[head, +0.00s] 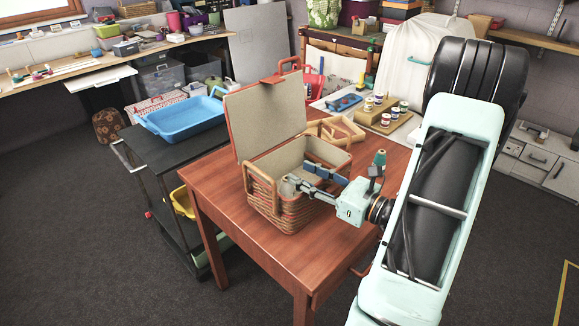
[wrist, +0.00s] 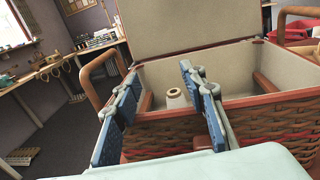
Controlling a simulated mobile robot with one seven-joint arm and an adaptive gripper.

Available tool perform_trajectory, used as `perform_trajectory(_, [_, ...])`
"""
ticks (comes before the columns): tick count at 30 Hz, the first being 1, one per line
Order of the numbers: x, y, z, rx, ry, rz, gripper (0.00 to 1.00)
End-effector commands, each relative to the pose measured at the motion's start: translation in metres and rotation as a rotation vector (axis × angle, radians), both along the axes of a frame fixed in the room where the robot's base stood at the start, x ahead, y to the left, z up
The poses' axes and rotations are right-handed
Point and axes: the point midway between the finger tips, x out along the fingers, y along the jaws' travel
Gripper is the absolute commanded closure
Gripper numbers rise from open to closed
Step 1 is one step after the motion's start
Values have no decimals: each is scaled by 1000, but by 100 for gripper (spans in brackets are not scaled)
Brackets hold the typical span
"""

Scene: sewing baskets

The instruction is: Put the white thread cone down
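The white thread cone (wrist: 176,98) stands inside the wicker basket (wrist: 250,135), seen between my fingers in the wrist view, with a clear gap on both sides. Its lower part is hidden by the basket's near wall. My gripper (head: 298,176) is open and empty, its blue-padded fingers reaching over the basket's near rim in the head view. The fingers also show in the wrist view (wrist: 160,82). The basket (head: 290,210) stands on the brown table (head: 240,245) with its lid (head: 265,115) raised. In the head view I cannot pick out the cone clearly.
A green thread cone (head: 380,158) stands on the table just behind my wrist. A blue tray (head: 185,119) sits on the black cart to the left. The table's front left is clear.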

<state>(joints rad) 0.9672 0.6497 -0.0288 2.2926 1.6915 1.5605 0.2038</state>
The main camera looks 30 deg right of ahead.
Motion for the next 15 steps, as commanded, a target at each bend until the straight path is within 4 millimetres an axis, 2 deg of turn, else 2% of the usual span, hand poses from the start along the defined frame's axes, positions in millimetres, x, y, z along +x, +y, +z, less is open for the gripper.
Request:
perform_trajectory(3, [-22, -12, 1, 0, -1, -4, 61])
perform_trajectory(6, [-35, -19, 2, 1, -2, -2, 61])
perform_trajectory(10, [-46, -23, 2, 0, -2, -1, 61])
perform_trajectory(15, [-49, -25, 2, 0, -4, 0, 61])
